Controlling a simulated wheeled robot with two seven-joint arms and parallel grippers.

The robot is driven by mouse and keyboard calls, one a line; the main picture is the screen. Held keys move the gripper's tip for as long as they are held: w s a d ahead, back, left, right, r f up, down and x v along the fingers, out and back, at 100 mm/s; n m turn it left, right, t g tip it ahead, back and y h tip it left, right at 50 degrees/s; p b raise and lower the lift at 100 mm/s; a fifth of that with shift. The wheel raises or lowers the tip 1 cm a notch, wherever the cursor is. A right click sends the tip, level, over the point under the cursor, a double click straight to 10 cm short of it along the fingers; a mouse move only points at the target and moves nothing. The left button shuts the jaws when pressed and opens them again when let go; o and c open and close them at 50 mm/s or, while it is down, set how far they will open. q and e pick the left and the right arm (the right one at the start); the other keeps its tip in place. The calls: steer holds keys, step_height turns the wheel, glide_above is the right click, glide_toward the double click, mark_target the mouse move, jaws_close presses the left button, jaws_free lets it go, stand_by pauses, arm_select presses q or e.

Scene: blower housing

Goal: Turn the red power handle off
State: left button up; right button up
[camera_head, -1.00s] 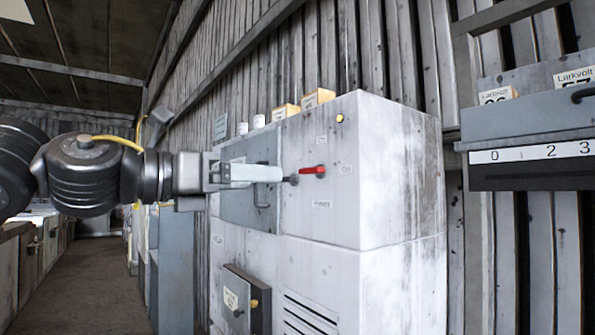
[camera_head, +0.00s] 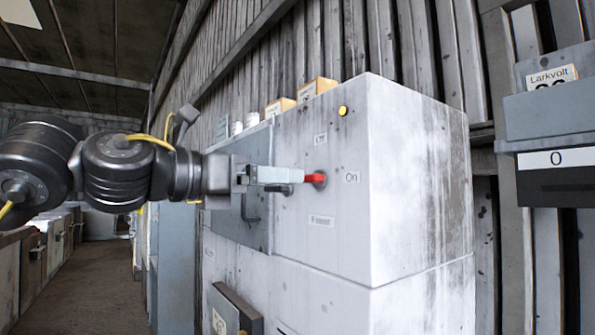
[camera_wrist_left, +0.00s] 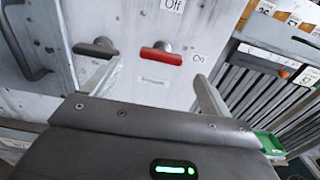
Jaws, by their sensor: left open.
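The red power handle (camera_head: 315,179) is on the front of the pale cabinet. It also shows in the left wrist view (camera_wrist_left: 175,57), lying roughly crosswise, with an "Off" label (camera_wrist_left: 172,5) above and an "On" label (camera_wrist_left: 199,57) to its right. My left gripper (camera_head: 302,177) is level with the handle, its fingertips hiding part of it in the head view. In the left wrist view the open fingers (camera_wrist_left: 159,72) are spread to either side of the red handle. Contact cannot be told. My right gripper is not in view.
A dark grey handle (camera_wrist_left: 96,47) is left of the red one, close to my left finger. A yellow button (camera_head: 343,110) is higher on the cabinet (camera_head: 420,190). A grey panel door with a pull (camera_head: 250,206) is to the left. A grey box (camera_head: 555,120) hangs at the right.

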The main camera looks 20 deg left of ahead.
mark_target(311, 179)
arm_select(q)
steer(key=p+x, duration=0.1)
steer(key=x, duration=0.4)
steer(key=shift+w+d+p, duration=0.25)
steer(key=shift+p, duration=0.05)
steer(key=c, duration=1)
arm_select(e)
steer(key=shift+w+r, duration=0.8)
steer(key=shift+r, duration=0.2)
